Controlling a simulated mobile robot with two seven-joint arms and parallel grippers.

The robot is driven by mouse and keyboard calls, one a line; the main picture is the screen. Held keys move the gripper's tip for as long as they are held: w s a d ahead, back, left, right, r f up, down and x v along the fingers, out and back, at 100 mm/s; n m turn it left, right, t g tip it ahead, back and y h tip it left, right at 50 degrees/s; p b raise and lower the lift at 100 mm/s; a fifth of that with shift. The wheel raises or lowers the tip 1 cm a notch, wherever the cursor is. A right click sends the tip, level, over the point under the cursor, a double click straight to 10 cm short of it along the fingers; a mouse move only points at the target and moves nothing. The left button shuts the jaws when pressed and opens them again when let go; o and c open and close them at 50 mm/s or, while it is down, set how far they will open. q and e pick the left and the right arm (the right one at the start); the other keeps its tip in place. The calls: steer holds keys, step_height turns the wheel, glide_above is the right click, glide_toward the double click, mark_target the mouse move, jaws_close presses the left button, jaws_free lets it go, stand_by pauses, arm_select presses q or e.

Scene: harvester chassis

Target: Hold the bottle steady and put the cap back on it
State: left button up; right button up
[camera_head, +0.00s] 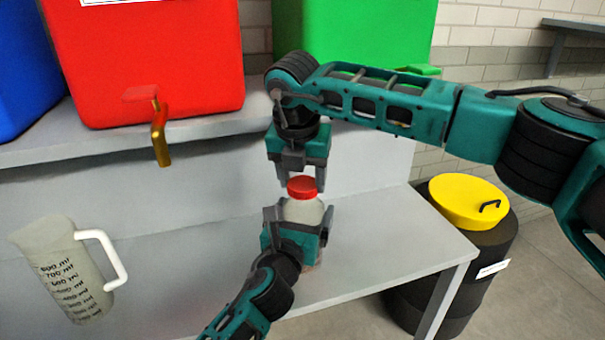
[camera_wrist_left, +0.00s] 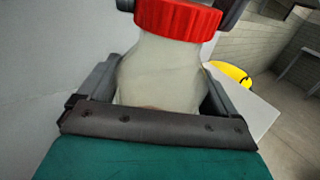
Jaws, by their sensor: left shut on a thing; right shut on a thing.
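The bottle (camera_head: 303,211) is pale and translucent and stands upright near the right part of the grey table. The red cap (camera_head: 302,187) sits at the top of its neck; I cannot tell whether it is threaded on. My left gripper (camera_head: 297,222) is shut around the bottle's body from the front. In the left wrist view the bottle (camera_wrist_left: 160,75) is between my left fingers, with the red cap (camera_wrist_left: 177,20) above. My right gripper (camera_head: 302,182) comes down from above and is shut on the cap. The bottle's lower part is mostly hidden by my left gripper.
A measuring jug (camera_head: 62,270) with a white handle stands at the left. A red container (camera_head: 150,60) with a gold tap (camera_head: 160,135) sits on the shelf, beside blue and green (camera_head: 370,30) ones. A yellow-lidded black barrel (camera_head: 468,200) stands right of the table.

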steer(key=shift+f, duration=0.3)
arm_select(q)
steer(key=c, duration=0.6)
steer(key=shift+o, duration=0.2)
arm_select(e)
steer(key=m, duration=0.3)
steer(key=shift+a+h, duration=0.1)
steer(key=shift+h, duration=0.3)
steer(key=m+g+h, duration=0.1)
steer(key=m, duration=0.4)
steer(key=shift+w+a, duration=0.1)
steer(key=m, duration=0.3)
steer(key=m+g, duration=0.1)
steer(key=m, duration=0.1)
steer(key=shift+w+m+g+h, duration=0.1)
steer(key=shift+m+g+h, duration=0.2)
steer(key=shift+m, duration=0.1)
steer(key=o, duration=1)
